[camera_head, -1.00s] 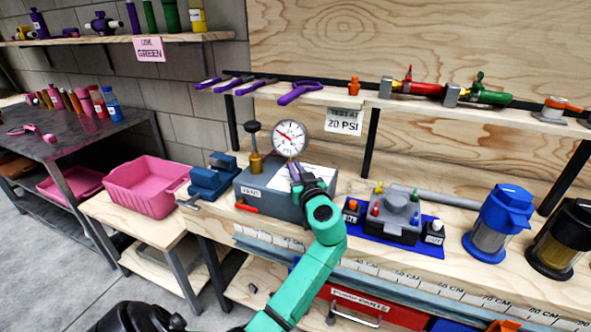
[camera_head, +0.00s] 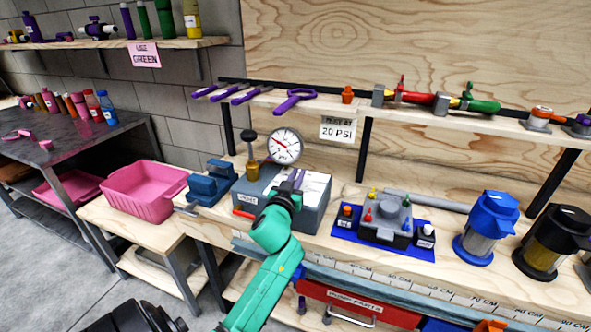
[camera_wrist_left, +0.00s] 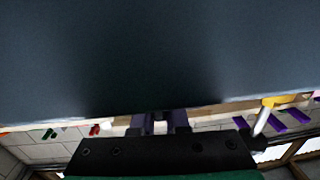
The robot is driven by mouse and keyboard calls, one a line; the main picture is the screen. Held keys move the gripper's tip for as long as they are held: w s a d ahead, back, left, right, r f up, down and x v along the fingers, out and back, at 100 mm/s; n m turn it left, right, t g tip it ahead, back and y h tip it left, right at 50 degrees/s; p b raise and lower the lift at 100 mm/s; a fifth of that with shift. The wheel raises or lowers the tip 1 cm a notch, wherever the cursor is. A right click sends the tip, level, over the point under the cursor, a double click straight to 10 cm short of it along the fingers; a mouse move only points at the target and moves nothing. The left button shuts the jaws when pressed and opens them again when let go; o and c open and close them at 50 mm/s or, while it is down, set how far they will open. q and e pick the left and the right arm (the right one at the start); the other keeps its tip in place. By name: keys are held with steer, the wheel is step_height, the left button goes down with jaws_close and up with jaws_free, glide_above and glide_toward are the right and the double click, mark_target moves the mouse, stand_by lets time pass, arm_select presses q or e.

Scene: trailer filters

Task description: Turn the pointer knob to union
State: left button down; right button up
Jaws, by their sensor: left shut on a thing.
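A grey box (camera_head: 307,222) with a round pressure gauge (camera_head: 285,147) stands on the bench. A red lever-like part (camera_head: 244,214) shows low on its left front, below a small label too small to read surely. My left gripper (camera_head: 298,178) is at the box, its purple fingers over the pale sheet on top in the head view. In the left wrist view the fingers (camera_wrist_left: 158,122) are close together at the edge of a large dark surface. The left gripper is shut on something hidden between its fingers. I cannot clearly make out the pointer knob. My right gripper is not in view.
A blue vise (camera_head: 211,183) stands left of the box. A blue mat (camera_head: 345,233) with a small grey device lies to its right, then a blue-capped filter (camera_head: 486,228) and a black one (camera_head: 552,240). A shelf with tools runs above. A pink bin (camera_head: 145,192) stands left.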

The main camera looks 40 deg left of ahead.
arm_select(q)
steer(key=shift+d+m+h+p, duration=0.1)
steer(key=shift+m+h+p, duration=0.2)
steer(key=shift+h+p, duration=0.1)
steer(key=shift+f, duration=0.1)
steer(key=c, duration=0.9)
jaws_free()
steer(key=b+v, duration=0.1)
steer(key=v, duration=1.3)
steer(key=shift+s+f+b, duration=0.1)
steer(key=shift+s+b, duration=0.2)
steer(key=shift+b, duration=0.05)
